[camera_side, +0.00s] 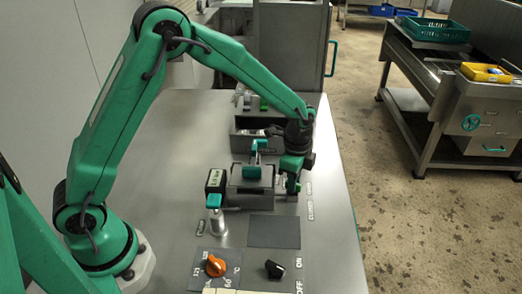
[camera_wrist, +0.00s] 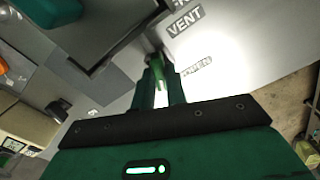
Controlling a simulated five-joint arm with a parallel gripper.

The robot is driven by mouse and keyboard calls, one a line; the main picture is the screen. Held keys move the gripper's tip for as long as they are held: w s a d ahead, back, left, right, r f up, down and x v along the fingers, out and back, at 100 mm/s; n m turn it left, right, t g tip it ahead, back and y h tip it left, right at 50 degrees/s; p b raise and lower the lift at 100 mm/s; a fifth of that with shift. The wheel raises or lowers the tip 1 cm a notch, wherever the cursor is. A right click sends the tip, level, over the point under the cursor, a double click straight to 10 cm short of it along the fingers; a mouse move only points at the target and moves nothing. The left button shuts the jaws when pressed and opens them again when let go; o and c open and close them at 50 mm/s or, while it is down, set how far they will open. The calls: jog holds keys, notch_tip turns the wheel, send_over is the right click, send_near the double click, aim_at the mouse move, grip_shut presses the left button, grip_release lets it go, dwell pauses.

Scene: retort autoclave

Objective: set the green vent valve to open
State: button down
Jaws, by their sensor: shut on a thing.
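My gripper (camera_side: 292,188) is low over the right side of the steel worktop, beside a grey box with a teal handle. In the wrist view my gripper's two dark green fingers (camera_wrist: 162,88) are closed around a narrow green piece, the handle of the green vent valve (camera_wrist: 157,68). A "VENT" label (camera_wrist: 185,21) and an "OPEN" label (camera_wrist: 196,66) lie on the panel just right of the fingertips. In the side view the gripper hides most of the valve, and the handle's exact angle cannot be told.
The grey box (camera_side: 250,188) stands close to the left of my gripper. A teal-topped lever (camera_side: 216,202) and a small display (camera_side: 215,181) stand farther left. An orange knob (camera_side: 215,265) and a black knob (camera_side: 273,269) are in front. The worktop's right edge is near.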

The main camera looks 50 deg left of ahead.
jog(key=n, duration=0.6)
jog(key=shift+r, duration=0.1)
jog(key=n, duration=0.5)
jog(key=shift+n, duration=0.4)
jog(key=c, duration=1.4)
grip_release()
jog(key=shift+c, duration=0.2)
jog(key=shift+r, duration=3.9)
